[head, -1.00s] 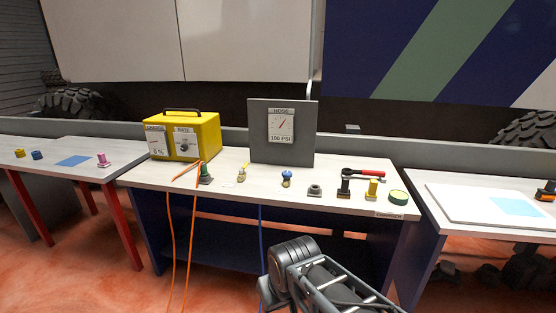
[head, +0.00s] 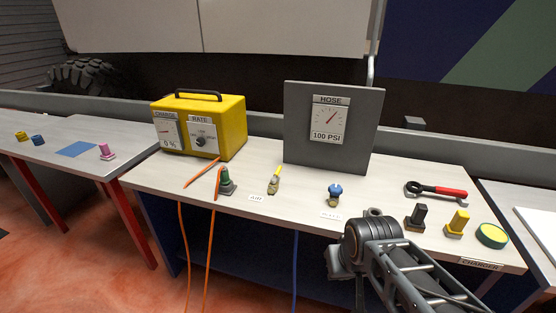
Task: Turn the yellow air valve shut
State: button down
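The yellow air valve (head: 274,180) stands on the middle workbench (head: 215,196), a small brass body with a yellow lever pointing up and slightly right. A small label (head: 257,197) reading "AIR" lies just in front of it. The hose gauge (head: 330,118) on a grey panel behind reads 100 PSI. My arm reaches in from the lower right, its dark joint below and right of the valve and well apart from it. I see no gripper fingertips.
A blue-knobbed fitting (head: 335,195) stands right of the valve, and a green plug (head: 226,182) with an orange cable stands left. A yellow charger box (head: 205,125) is behind left. A red-handled wrench (head: 437,190), black post (head: 416,216) and yellow post (head: 458,222) sit at right.

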aim_at(273, 180)
jog(key=u, duration=0.15)
jog(key=i, duration=0.7)
jog(key=u, duration=0.45)
jog(key=k, duration=0.3)
jog(key=u, duration=1.45)
jog(key=i, duration=0.85)
jog(key=z, duration=1.3)
jog(key=i, duration=0.55)
jog(key=z, duration=0.55)
